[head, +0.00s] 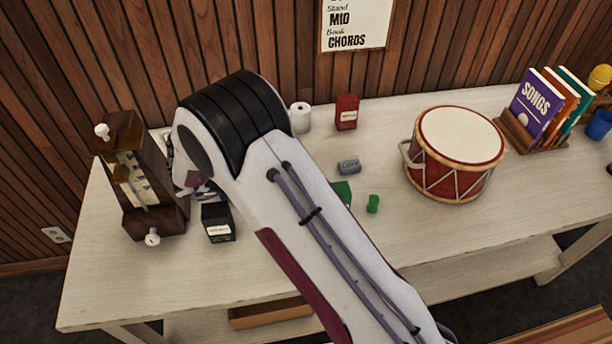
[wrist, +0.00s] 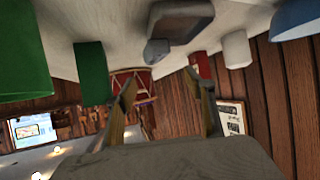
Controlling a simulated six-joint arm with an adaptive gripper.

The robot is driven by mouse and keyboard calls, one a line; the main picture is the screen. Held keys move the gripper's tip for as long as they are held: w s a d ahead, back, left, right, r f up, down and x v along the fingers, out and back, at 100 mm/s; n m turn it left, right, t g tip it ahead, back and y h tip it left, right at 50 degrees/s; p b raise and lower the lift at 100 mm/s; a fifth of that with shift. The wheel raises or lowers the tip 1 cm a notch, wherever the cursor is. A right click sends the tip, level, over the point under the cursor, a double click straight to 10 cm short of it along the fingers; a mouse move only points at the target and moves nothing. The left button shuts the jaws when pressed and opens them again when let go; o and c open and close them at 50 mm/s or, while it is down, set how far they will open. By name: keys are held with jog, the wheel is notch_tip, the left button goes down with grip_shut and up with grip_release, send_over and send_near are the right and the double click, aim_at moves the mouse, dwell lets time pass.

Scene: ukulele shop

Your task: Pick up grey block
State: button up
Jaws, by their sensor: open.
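The grey block (head: 348,167) is small and lies on the pale table in the head view, to the right of my arm and behind a green block (head: 342,191). In the wrist view, which looks upside down, the grey block (wrist: 182,16) shows at the top centre, beyond the fingertips. My gripper (wrist: 160,80) has its two fingers spread apart with nothing between them. It is clear of the grey block. In the head view my arm mostly hides the gripper, at the left near the metronome.
A wooden metronome (head: 140,185) and a black box (head: 217,222) stand left. A white roll (head: 300,117) and red box (head: 346,111) stand behind the block. A small green piece (head: 373,204) and a drum (head: 455,150) are right. Books (head: 545,105) stand far right.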

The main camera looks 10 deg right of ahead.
jog(key=shift+f, duration=1.45)
jog(key=shift+x, duration=1)
jog(key=shift+w+d+f, duration=0.15)
jog(key=shift+d, duration=0.25)
grip_shut()
notch_tip(320, 180, up, 10)
